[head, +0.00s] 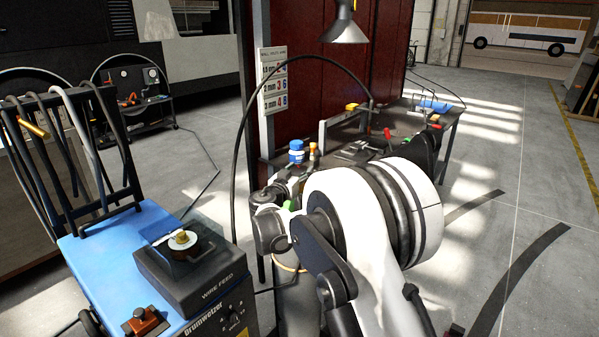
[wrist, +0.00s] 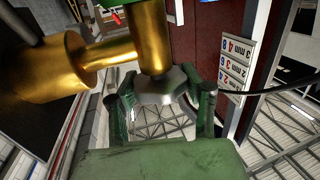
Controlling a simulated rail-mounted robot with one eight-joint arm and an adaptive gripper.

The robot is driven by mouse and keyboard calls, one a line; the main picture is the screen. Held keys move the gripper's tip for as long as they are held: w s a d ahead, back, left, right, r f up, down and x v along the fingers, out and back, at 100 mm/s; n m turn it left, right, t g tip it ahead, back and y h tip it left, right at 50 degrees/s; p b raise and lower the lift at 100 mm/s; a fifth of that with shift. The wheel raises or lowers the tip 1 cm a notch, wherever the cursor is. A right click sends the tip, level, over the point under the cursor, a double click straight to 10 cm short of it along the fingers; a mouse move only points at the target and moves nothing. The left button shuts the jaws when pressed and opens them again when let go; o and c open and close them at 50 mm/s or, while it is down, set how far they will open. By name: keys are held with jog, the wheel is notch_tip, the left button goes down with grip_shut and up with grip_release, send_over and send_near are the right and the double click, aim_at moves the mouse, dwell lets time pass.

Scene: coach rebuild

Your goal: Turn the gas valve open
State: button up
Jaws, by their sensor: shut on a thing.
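The gas valve shows in the wrist view as a brass body (wrist: 152,40) with a thick brass side part (wrist: 62,58). A grey, many-sided knob (wrist: 160,86) sits at the end of its stem. My gripper (wrist: 160,97) has green fingers on both sides of this knob and is shut on it. In the head view, the grey gas cylinder (head: 297,308) stands behind the wire feeder, under my arm. My arm covers most of the valve and gripper there. How far the valve is turned cannot be told.
A blue welding cart (head: 110,245) with a black wire feeder (head: 195,268) stands close on the left. A workbench (head: 445,120) with tools and a dark red screen (head: 310,75) stand behind my arm. A black hose arches over the cylinder. The floor at right is open.

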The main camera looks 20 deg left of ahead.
jog(key=n+y+b, duration=0.2)
jog(key=n+y, duration=0.1)
jog(key=y, duration=0.1)
jog(key=shift+d+f+y, duration=0.1)
jog(key=shift+y, duration=0.3)
jog(key=shift+n+g+y+b, duration=0.7)
jog(key=shift+n+y, duration=0.6)
jog(key=shift+y, duration=0.6)
jog(key=o, duration=1.2)
jog(key=shift+s, duration=0.1)
jog(key=v, duration=1.1)
jog(key=shift+s+d+r, duration=0.2)
jog(key=shift+s, duration=0.1)
